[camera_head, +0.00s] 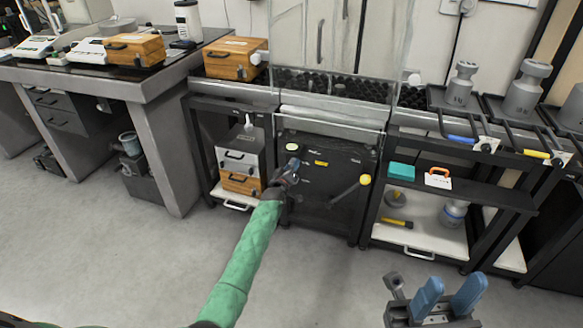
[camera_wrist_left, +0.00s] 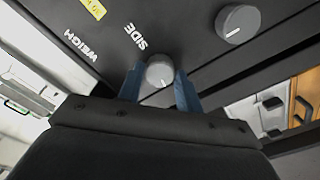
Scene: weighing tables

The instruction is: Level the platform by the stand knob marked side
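The stand (camera_head: 325,190) is a black cabinet below a glass enclosure, in the middle of the head view. In the left wrist view, a grey round knob (camera_wrist_left: 160,70) with a white pointer line sits below the white word SIDE. My left gripper (camera_head: 290,168) is at the stand's front panel. Its blue fingers (camera_wrist_left: 160,84) lie on either side of the SIDE knob and appear to touch it. A second grey knob (camera_wrist_left: 238,23) is to the right, clear of the fingers. My right gripper (camera_head: 448,298) is open and empty at the lower right. I cannot make out the platform's tilt.
A yellow-tipped lever (camera_head: 365,180) sticks out at the stand's right. A pale round disc (camera_head: 292,147) is on its upper left. Wooden boxes (camera_head: 234,60) stand left, and grey weights (camera_head: 461,85) stand right. The floor (camera_head: 300,280) in front is clear.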

